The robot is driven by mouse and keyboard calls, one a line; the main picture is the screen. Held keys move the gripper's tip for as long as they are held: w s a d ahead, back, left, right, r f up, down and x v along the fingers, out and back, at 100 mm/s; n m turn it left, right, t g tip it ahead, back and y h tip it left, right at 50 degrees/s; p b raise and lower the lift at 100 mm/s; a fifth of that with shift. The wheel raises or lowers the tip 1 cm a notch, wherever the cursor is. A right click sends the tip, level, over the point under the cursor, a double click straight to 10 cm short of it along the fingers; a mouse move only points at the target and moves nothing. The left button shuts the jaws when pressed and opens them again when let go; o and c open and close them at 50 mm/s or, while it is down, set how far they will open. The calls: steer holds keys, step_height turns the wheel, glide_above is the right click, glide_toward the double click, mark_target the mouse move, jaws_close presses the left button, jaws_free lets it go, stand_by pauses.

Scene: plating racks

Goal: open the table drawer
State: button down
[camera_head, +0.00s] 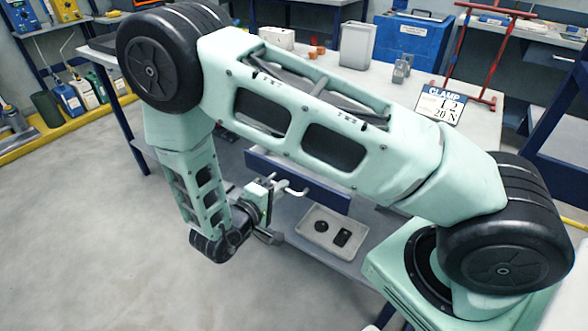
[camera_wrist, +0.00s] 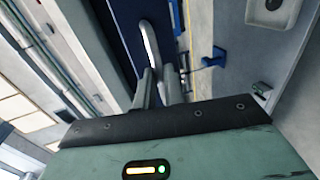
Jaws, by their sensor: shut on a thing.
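The drawer has a dark blue front (camera_head: 325,194) under the white-topped table, partly hidden by my arm in the head view. A pale bar handle (camera_head: 298,192) stands out from this front. My gripper (camera_head: 279,184) is at the handle. In the wrist view the two fingers of my gripper (camera_wrist: 159,84) are closed around the handle (camera_wrist: 149,42), in front of the blue drawer front (camera_wrist: 118,35). My arm covers the table's front edge, so I cannot tell how far the drawer is out.
A grey tray (camera_head: 309,236) with two dark items sits low beside the drawer. The floor at left is clear.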

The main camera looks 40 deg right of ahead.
steer(key=f+p+v, duration=0.1)
steer(key=f+v, duration=0.1)
steer(key=v, duration=0.7)
steer(key=shift+s+a, duration=0.15)
steer(key=shift+a, duration=0.3)
steer(key=c, duration=1.5)
jaws_free()
steer(key=b+v, duration=0.1)
steer(key=v, duration=1.6)
steer(key=shift+a, duration=0.25)
